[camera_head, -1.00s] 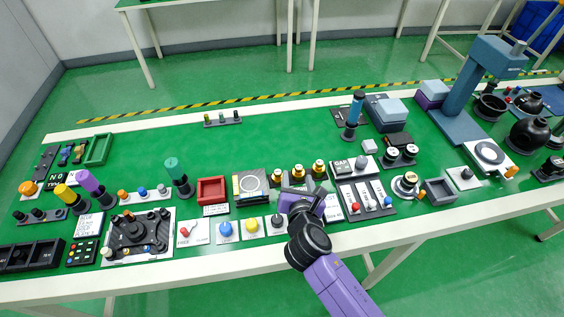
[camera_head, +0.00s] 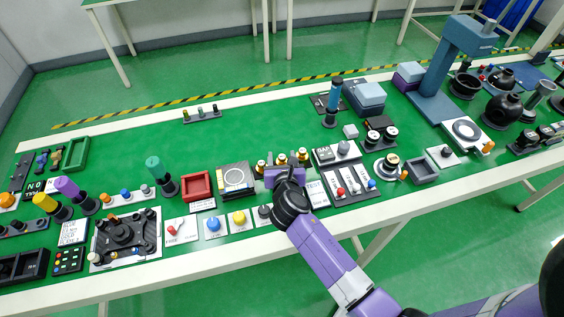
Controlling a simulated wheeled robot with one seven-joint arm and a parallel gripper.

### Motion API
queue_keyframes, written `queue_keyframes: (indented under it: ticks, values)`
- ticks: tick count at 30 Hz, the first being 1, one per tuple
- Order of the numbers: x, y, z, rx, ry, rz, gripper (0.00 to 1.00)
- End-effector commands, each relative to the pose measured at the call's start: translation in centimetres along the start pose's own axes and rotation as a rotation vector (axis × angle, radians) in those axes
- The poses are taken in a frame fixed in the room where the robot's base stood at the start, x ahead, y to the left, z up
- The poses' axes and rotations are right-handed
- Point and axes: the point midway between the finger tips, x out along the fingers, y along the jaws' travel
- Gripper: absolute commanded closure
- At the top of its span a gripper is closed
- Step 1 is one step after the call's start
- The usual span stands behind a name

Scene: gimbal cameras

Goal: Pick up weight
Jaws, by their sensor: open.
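Three small gold-coloured pieces, which look like brass weights, stand in a row on dark bases near the middle of the green table: a left one (camera_head: 260,167), a middle one (camera_head: 281,159) and a right one (camera_head: 303,155). I cannot tell which one the task means. My gripper (camera_head: 284,172), purple and black, is open just on the near side of the row, close to the middle piece. It hides the lower part of the row. I cannot tell whether its fingers touch anything.
A square plate with a ring (camera_head: 236,179) and a red tray (camera_head: 197,187) lie left of my gripper. A panel with switches (camera_head: 352,181) and a "TEST" card (camera_head: 316,194) are close on the right. Blue (camera_head: 213,225) and yellow (camera_head: 239,218) buttons sit in front.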

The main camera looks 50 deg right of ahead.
Motion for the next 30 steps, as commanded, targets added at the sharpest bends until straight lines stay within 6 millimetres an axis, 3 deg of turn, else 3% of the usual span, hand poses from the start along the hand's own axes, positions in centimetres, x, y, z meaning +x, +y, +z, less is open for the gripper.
queue_keyframes:
  ticks: [7, 15, 30]
  values:
    - [0.12, -0.01, 0.0, 0.001, 0.0, 0.0, 0.5]
    - [0.1, -0.03, -0.09, 0.001, 0.002, 0.0, 1.0]
    - [-0.1, -0.06, -0.01, 0.001, 0.007, -0.002, 1.0]
